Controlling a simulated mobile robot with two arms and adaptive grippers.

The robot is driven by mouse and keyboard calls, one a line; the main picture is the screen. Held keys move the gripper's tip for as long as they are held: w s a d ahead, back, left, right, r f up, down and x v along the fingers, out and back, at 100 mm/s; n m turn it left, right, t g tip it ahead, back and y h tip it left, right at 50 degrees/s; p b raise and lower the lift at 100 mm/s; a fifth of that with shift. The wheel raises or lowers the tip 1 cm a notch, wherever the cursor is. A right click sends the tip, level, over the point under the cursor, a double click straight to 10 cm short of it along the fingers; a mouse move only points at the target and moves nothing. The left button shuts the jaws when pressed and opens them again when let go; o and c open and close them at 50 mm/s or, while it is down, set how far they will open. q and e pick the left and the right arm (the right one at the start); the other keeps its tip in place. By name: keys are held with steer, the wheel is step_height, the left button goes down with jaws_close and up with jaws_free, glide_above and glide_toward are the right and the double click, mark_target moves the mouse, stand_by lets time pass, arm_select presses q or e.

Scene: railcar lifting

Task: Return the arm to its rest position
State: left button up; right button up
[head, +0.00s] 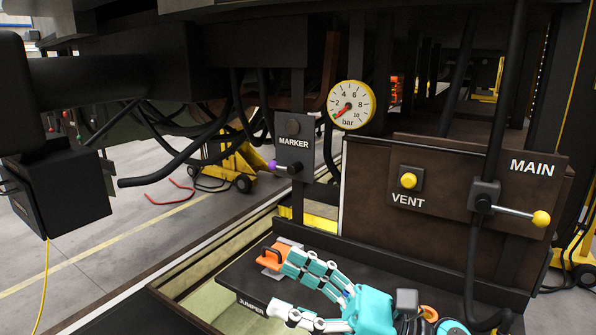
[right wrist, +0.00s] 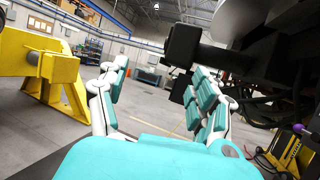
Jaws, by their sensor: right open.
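My right gripper (head: 283,286) shows at the bottom of the head view, over the black shelf marked JUMPER (head: 225,268). Its teal and white fingers are spread apart and point left. An orange piece with a dark handle (head: 271,259) lies on the shelf beside the upper finger; I cannot tell whether they touch. In the right wrist view the fingers (right wrist: 160,72) stand apart with nothing between them. My left gripper is not in view.
Above the shelf are the MAIN panel (head: 531,178) with its yellow-knobbed lever, the VENT button (head: 408,181), the MARKER plate (head: 293,153) and a pressure gauge (head: 351,104). A black box (head: 62,192) hangs at left.

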steer(key=w+d+f+m+t+h, duration=0.2)
steer(key=w+d+m+t+h, duration=0.45)
steer(key=m, duration=0.65)
steer(key=w+d+f+m+t+h, duration=0.1)
steer(key=d+f+m+t+h, duration=0.3)
steer(key=m+t, duration=0.75)
steer(key=s+d+f+m+g+h, duration=0.1)
steer(key=d+f+m+g+h, duration=0.3)
steer(key=f+m, duration=0.4)
steer(key=s+d+f+m+g+h, duration=0.1)
steer(key=d+f+m+g+h, duration=0.25)
steer(key=f+m+h, duration=0.4)
steer(key=s+d+f+m+g, duration=0.3)
steer(key=s+f+m+g, duration=0.75)
steer(key=s+f, duration=0.95)
steer(key=s+f+g+b, duration=0.2)
steer(key=s+f+b, duration=0.1)
steer(key=f, duration=2.3)
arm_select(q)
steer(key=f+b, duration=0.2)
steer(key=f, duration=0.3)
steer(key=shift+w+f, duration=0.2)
arm_select(e)
steer(key=s+d+f+g, duration=0.1)
steer(key=s+d+f, duration=0.2)
steer(key=s+f, duration=1.4)
step_height(320, 180, down, 3)
steer(key=shift+s+r+n, duration=0.15)
steer(key=shift+n, duration=0.2)
steer(key=shift+c, duration=0.5)
